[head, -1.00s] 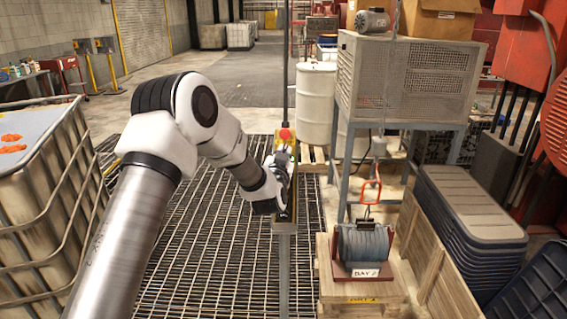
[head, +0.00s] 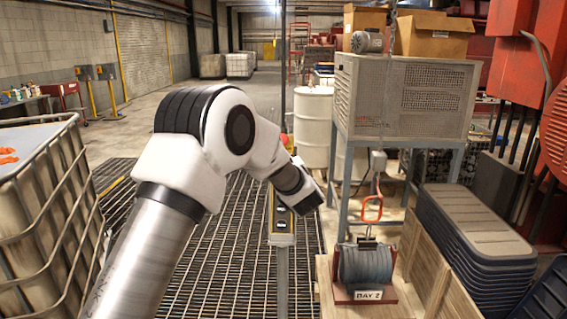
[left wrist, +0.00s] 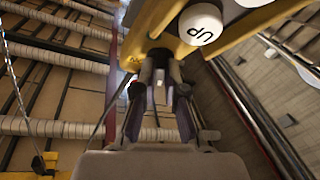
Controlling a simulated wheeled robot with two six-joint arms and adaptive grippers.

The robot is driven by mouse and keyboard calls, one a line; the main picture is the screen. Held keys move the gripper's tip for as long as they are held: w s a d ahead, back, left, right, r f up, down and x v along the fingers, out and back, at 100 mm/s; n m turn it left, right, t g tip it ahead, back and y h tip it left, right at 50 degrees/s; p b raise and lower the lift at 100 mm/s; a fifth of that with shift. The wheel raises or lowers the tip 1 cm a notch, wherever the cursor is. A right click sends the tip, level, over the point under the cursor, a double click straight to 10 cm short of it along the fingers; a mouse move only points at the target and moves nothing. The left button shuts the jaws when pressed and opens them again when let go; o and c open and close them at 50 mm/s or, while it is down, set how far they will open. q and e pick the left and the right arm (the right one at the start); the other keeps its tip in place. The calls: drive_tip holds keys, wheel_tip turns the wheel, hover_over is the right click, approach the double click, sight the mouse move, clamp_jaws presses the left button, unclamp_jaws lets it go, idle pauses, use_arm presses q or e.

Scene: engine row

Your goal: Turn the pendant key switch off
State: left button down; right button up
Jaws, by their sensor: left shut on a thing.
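In the head view my wrist covers the fingers. My right gripper is not in view.
A caged tank (head: 50,215) stands at the left. A white drum (head: 312,120) stands behind. Grating floor lies below the pendant.

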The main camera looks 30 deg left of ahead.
use_arm(q)
drive_tip(key=shift+r+n, duration=0.1)
drive_tip(key=shift+n, duration=0.2)
drive_tip(key=c, duration=1.2)
unclamp_jaws()
drive_tip(key=shift+c, duration=0.2)
drive_tip(key=shift+a, duration=0.1)
drive_tip(key=v, duration=1.1)
drive_tip(key=shift+s+d, duration=0.2)
drive_tip(key=shift+d, duration=0.15)
